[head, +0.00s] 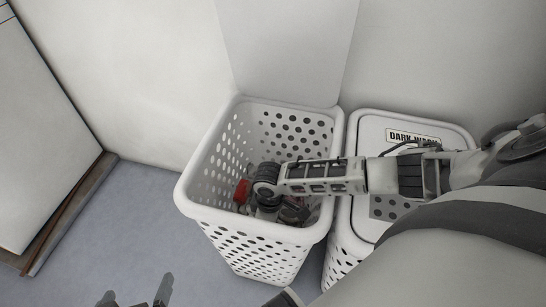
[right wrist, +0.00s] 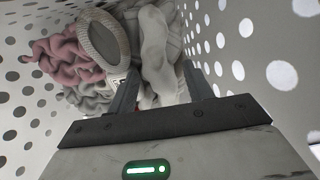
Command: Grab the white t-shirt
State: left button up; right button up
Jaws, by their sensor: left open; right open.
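Whitish cloth (right wrist: 157,50), which may be the white t-shirt, lies in the clothes pile in the right wrist view. A pale ribbed collar-like ring shows beside it. I cannot tell for sure which folds belong to one garment. My right gripper (right wrist: 161,78) is open, pointing down inside the open white basket (head: 205,213), with its fingertips at the whitish cloth. In the head view my right arm hides most of the clothes. My left gripper (head: 138,290) is open and empty, low over the floor at the bottom left.
A pink garment (right wrist: 65,55) lies beside the whitish cloth, and a red piece (head: 242,191) shows in the basket. The perforated basket walls stand close around my right gripper. A lidded basket labelled dark wash (head: 372,130) stands to the right. Floor at left is clear.

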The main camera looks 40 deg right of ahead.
grip_shut()
dwell(0.3)
